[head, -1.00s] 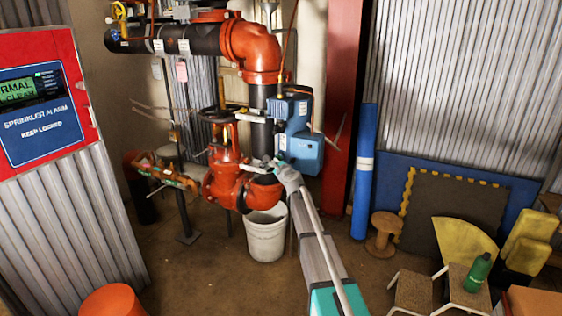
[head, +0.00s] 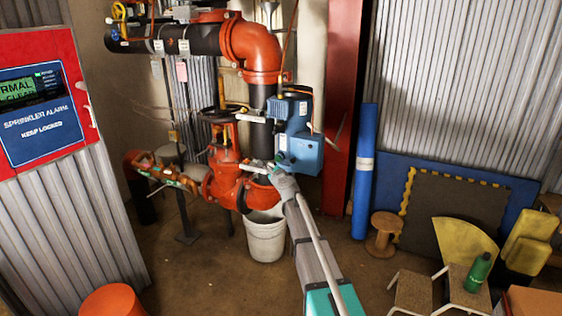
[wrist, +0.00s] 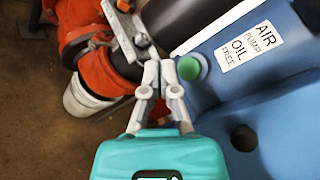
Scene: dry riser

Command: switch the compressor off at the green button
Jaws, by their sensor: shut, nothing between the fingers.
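The blue compressor (head: 304,153) is mounted beside the orange pipework, with a "AIR PUMP OIL FREE" label (wrist: 250,46) on its face in the wrist view. The round green button (wrist: 189,68) stands out from the blue face (wrist: 270,95), left of the label. My gripper (wrist: 159,68) is shut and empty. Its fingertips are just left of the green button in the wrist view. I cannot tell whether they touch it. In the head view my gripper (head: 262,169) is at the lower left of the compressor, in front of the orange valve.
Orange valve pipework (head: 228,180) is close on the left, also in the wrist view (wrist: 85,35). A white bucket (head: 266,240) stands below. A red column (head: 342,110) and a blue roll (head: 362,180) are to the right. Some bare floor lies in front.

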